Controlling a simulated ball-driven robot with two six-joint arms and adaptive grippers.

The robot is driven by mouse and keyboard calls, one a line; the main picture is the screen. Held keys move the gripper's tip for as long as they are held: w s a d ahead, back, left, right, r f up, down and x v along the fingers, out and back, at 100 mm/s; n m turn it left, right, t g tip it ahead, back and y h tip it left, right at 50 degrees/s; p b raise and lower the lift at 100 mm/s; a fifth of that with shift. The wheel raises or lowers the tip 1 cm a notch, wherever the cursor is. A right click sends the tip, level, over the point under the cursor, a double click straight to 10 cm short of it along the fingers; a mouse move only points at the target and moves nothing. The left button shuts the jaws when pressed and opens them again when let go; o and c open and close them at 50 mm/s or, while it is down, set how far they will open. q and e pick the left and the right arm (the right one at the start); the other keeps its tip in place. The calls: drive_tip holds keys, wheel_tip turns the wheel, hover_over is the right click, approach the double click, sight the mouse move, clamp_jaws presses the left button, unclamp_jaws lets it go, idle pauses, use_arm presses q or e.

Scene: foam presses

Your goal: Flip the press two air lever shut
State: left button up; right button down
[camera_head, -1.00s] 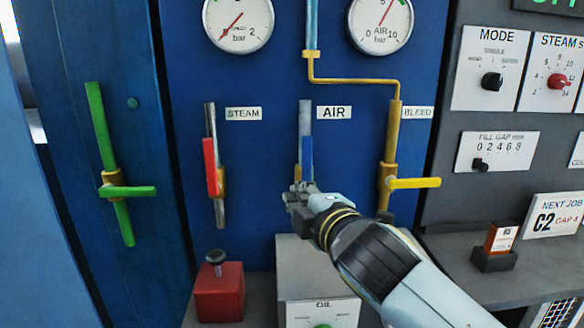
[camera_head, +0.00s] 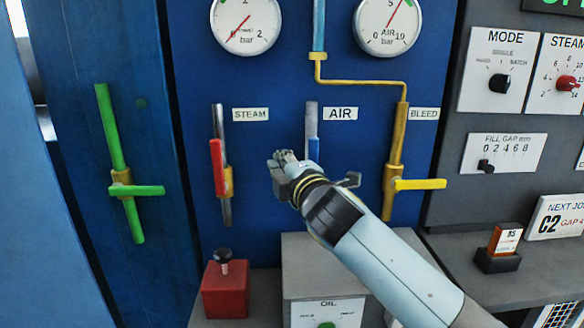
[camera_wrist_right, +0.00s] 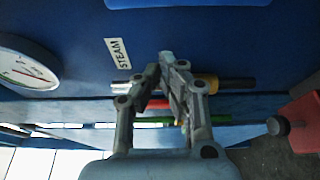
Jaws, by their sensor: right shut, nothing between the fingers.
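The AIR lever's blue handle (camera_head: 314,149) stands upright along its grey pipe, under the AIR label (camera_head: 341,114) in the head view. Its lower part and valve body are hidden behind my right gripper and arm. My right gripper (camera_head: 282,158) is shut and empty, just left of the blue handle and apart from it, between the STEAM and AIR pipes. In the right wrist view the shut fingers (camera_wrist_right: 164,63) point toward the panel near the STEAM label (camera_wrist_right: 118,54). My left gripper is not in view.
Left of my gripper is the STEAM lever with an upright red handle (camera_head: 217,167). A yellow BLEED lever (camera_head: 418,184) sticks out to the right. A green lever (camera_head: 137,190) is at far left. A red block with a black knob (camera_head: 225,290) stands below.

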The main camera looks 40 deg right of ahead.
drive_tip(key=d, duration=0.3)
drive_tip(key=shift+s+d+p, duration=0.25)
drive_tip(key=shift+d+p, duration=0.1)
drive_tip(key=shift+d, duration=0.05)
